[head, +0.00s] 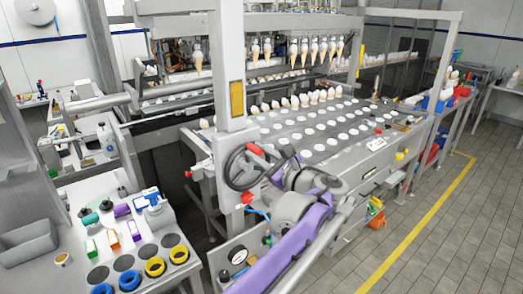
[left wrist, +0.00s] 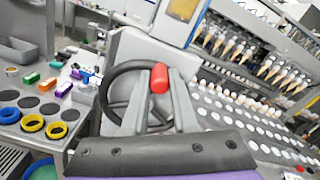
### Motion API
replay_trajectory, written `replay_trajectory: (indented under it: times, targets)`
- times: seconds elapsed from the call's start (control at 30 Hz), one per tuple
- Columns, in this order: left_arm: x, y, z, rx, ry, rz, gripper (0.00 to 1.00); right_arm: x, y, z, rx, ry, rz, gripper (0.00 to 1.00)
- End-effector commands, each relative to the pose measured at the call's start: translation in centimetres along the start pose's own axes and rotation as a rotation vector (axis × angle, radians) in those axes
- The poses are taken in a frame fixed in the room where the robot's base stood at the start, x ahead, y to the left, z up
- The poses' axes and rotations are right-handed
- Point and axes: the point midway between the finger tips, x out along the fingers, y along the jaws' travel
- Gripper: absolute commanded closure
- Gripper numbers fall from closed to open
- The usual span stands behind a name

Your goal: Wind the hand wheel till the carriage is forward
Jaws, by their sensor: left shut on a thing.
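The hand wheel (head: 231,168) is a black spoked ring on the machine's near post. Its red knob (head: 254,149) is at the top right of the ring. My left gripper (head: 264,153), on the purple arm, is shut on the knob. In the left wrist view the red knob (left wrist: 159,78) sits between the fingers, with the black wheel (left wrist: 113,88) behind it. The carriage (head: 290,22) spans the machine's top, with a row of cones (head: 315,50) hanging below. The cones also show in the left wrist view (left wrist: 272,66). My right gripper is not in view.
A plate with round white-filled holes (head: 325,130) lies right of the wheel, with a row of cones along its back. A left side table (head: 75,200) holds blue and yellow rings and small coloured blocks. A gauge (head: 238,255) is below the wheel. Open floor (head: 440,220) lies right.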

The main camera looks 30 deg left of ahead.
Motion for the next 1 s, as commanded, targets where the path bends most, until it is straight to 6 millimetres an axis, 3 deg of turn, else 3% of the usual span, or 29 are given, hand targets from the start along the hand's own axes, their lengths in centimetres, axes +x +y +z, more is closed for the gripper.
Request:
replay_trajectory:
  times: [0.13,0.17,0.3,0.67,1.0]
  targets:
    - [0.1,0.2,0.0,0.001,-0.003,0.005,1.00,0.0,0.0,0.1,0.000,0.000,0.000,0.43]
    - [0.1,0.2,0.0,0.002,-0.003,0.005,0.68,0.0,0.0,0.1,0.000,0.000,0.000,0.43]
    - [0.0,0.1,0.0,0.002,-0.002,0.004,0.43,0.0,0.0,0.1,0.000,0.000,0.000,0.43]
    - [-0.5,0.0,-0.1,0.003,0.000,0.001,0.43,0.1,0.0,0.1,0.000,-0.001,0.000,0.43]
    - [-6.6,0.1,-0.2,0.003,0.002,-0.002,0.43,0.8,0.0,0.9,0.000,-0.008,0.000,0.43]
